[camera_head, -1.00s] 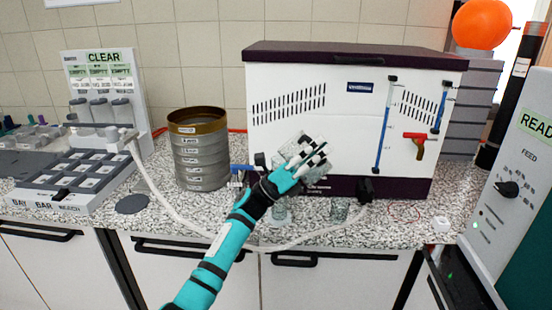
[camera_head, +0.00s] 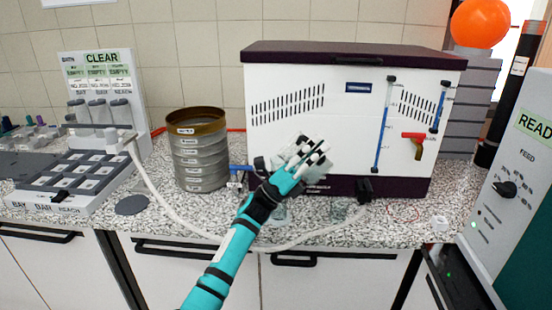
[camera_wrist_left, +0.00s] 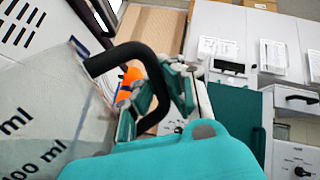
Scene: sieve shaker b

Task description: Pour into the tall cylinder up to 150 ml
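A clear measuring jug fills the left of the left wrist view (camera_wrist_left: 35,115), with "ml" and "100 ml" marks and a black handle. The fingers of my left gripper (camera_wrist_left: 155,100) are closed around that handle. In the head view my left gripper (camera_head: 308,153) holds the jug (camera_head: 262,163) above the counter, in front of the white cabinet, and partly hides it. The jug looks tilted; its contents cannot be made out. Two clear vessels stand on the counter below, one (camera_head: 279,212) partly behind my arm and one (camera_head: 340,208) to its right. I cannot tell which is the tall cylinder. My right gripper is not in view.
A sieve stack (camera_head: 201,155) stands left of my gripper. A pale hose (camera_head: 180,216) runs along the front of the counter. The white cabinet (camera_head: 350,125) closes off the back. A grey panel with a "READ" display (camera_head: 525,150) stands at the right.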

